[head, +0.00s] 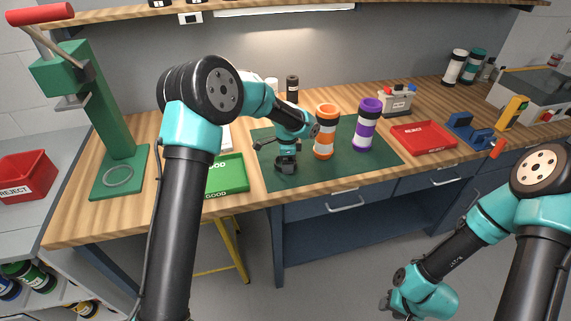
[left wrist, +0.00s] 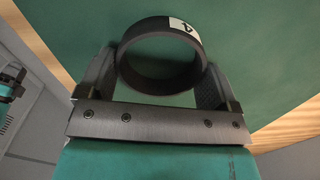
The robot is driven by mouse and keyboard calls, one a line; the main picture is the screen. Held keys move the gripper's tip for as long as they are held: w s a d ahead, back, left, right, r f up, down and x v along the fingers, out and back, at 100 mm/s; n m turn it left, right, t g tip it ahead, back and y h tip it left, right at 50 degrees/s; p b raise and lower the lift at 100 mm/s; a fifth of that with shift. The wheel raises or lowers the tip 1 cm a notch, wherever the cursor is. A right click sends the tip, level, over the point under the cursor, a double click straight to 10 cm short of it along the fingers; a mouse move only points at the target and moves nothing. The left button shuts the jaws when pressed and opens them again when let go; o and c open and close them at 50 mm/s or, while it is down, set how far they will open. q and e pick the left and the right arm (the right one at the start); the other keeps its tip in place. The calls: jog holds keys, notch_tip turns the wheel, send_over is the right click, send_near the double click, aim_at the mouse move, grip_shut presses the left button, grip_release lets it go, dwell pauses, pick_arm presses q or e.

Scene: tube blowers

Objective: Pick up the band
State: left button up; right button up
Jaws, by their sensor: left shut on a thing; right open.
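The band is a dark ring with a white label marked with a dark character, seen in the left wrist view (left wrist: 150,27). My left gripper (left wrist: 160,70) is shut on it, one finger on each side of the ring. In the head view my left gripper (head: 286,165) is low over the dark green mat (head: 330,172), at its left part. There the band is too small and dark to make out from the fingers. My right gripper (head: 392,303) hangs low at the bottom right, away from the bench, open and empty.
An orange-and-white tube (head: 325,132) and a purple-and-white tube (head: 366,125) stand on the mat right of my left gripper. A green GOOD tray (head: 226,176) is at left, a red REJECT tray (head: 424,138) at right. A green press (head: 107,110) stands far left.

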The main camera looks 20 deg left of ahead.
pick_arm(q)
jog(key=shift+r, duration=0.2)
jog(key=shift+r, duration=0.2)
jog(key=shift+s+d+r, duration=0.1)
jog(key=shift+s+r, duration=0.05)
jog(key=shift+r, duration=0.6)
jog(key=shift+s+r, duration=0.15)
jog(key=shift+r, duration=0.55)
jog(key=s+d, duration=0.1)
jog(key=s, duration=0.4)
jog(key=s+d+r, duration=0.1)
jog(key=s, duration=0.4)
jog(key=s+d, duration=0.2)
jog(key=s, duration=0.2)
jog(key=shift+s+r, duration=0.2)
jog(key=shift+s, duration=0.2)
